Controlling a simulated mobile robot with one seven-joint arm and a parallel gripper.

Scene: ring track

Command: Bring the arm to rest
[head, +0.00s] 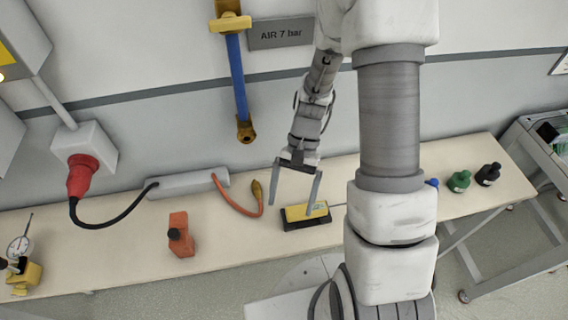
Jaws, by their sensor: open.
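My gripper (295,198) hangs in the middle of the head view, with its two fingers spread apart and nothing between them. Its fingertips appear over or just in front of the yellow and black device (306,213) on the bench; I cannot tell whether they touch it. My arm comes down from the top and its column hides part of the bench and wall behind.
The long bench (225,240) holds an orange block (180,236), a grey power strip (188,183), a dial gauge (20,252), and green (459,181) and black (488,174) bottles. A grey cart (540,150) stands right.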

